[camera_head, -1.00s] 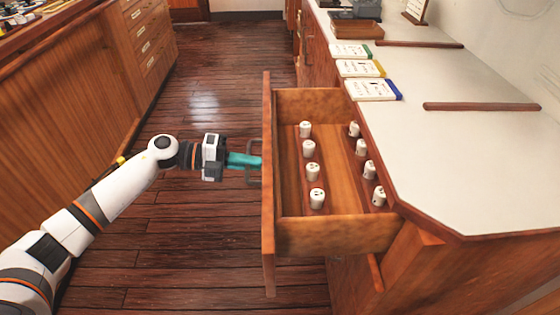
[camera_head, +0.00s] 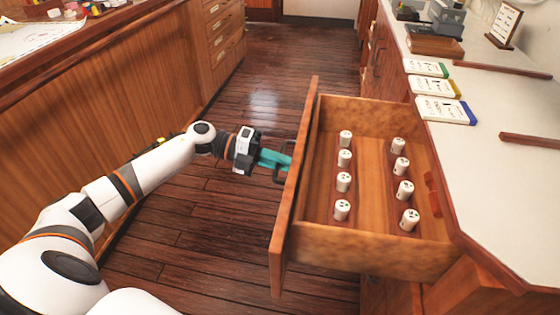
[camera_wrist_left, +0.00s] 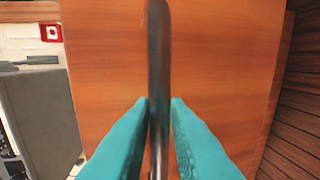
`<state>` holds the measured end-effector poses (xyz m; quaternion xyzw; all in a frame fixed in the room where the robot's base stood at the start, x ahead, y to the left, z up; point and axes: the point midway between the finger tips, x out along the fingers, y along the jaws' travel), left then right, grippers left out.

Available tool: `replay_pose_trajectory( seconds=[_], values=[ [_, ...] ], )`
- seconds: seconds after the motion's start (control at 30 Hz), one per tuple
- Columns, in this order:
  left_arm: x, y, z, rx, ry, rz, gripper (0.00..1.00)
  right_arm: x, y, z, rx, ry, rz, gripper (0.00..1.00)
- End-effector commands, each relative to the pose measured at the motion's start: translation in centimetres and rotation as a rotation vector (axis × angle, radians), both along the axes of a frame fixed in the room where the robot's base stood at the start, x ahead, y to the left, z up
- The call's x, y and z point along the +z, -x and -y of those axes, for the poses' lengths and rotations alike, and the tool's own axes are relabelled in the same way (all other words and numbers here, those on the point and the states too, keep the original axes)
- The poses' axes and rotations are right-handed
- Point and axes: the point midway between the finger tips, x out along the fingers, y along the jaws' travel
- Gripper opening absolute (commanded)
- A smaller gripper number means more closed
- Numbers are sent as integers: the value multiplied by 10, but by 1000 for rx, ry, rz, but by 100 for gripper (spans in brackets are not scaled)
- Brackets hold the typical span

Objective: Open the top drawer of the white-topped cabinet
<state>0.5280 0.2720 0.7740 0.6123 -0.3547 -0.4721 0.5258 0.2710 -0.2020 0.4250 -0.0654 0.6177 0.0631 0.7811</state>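The top drawer (camera_head: 360,247) of the white-topped cabinet (camera_head: 507,200) is pulled far out. Its wooden front faces my left arm, and several small white cylinders stand in two rows inside. My left gripper (camera_head: 290,161) has teal fingers and is at the dark handle (camera_head: 281,172) on the drawer front. In the left wrist view the handle (camera_wrist_left: 158,60) runs between the two fingertips (camera_wrist_left: 159,103), which are closed around it, with the drawer front (camera_wrist_left: 225,60) behind. My right gripper is not in view.
Books (camera_head: 445,110) and a wooden tray (camera_head: 435,46) lie on the white top. A wooden counter (camera_head: 110,90) stands on the left. The plank floor (camera_head: 285,70) between counter and cabinet is clear.

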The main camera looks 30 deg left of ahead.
Motion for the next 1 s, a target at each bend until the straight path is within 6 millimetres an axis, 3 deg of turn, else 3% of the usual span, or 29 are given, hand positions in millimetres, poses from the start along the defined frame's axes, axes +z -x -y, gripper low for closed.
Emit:
replay_pose_trajectory(
  seconds=[0.33, 0.7, 1.0],
  values=[
    [2, 3, -10, 3, -1, 0, 15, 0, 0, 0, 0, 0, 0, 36],
    [16, 25, -80, 3, -3, -3, 15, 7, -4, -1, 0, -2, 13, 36],
    [24, 36, -111, 1, 0, -1, 15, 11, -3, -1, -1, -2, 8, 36]
  ],
)
